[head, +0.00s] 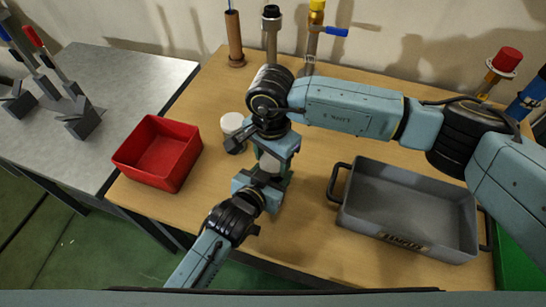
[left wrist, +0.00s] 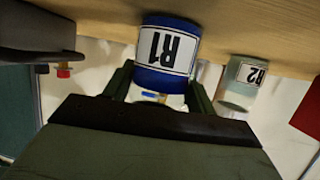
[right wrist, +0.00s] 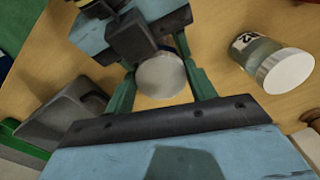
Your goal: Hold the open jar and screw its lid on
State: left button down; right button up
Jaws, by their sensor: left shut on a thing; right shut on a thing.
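A jar labelled R1 (left wrist: 167,48) with blue contents stands between the fingers of my left gripper (left wrist: 160,90), which is shut on it. In the head view the left gripper (head: 270,182) reaches in low from the front. My right gripper (head: 276,150) comes from above and is shut on the round white lid (right wrist: 160,75), seen from the top in the right wrist view. The right fingers (right wrist: 160,78) lie on either side of the lid. The lid is above the jar; the arms hide the join, so I cannot tell whether the threads have engaged.
A second jar, R2 (left wrist: 240,85), with a white lid (right wrist: 286,70), stands close by on the wooden table. A red bin (head: 158,157) is at left and a grey handled tray (head: 405,205) at right. Pipes with valves (head: 312,35) stand at the back.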

jog(key=m, duration=0.5)
jog(key=shift+w+a, duration=0.1)
jog(key=shift+w, duration=0.05)
jog(key=o, duration=1)
jog(key=shift+c, duration=0.2)
jog(key=shift+r, duration=2.3)
jog(key=n, duration=0.2)
jog(key=r+n, duration=0.1)
jog(key=n, duration=0.1)
jog(key=shift+r, duration=0.2)
jog(key=n, duration=0.1)
jog(key=r+n, duration=0.1)
jog(key=n, duration=0.3)
jog(key=shift+w+d+r, duration=0.1)
jog(key=shift+d+r, duration=0.15)
jog(key=shift+r, duration=0.15)
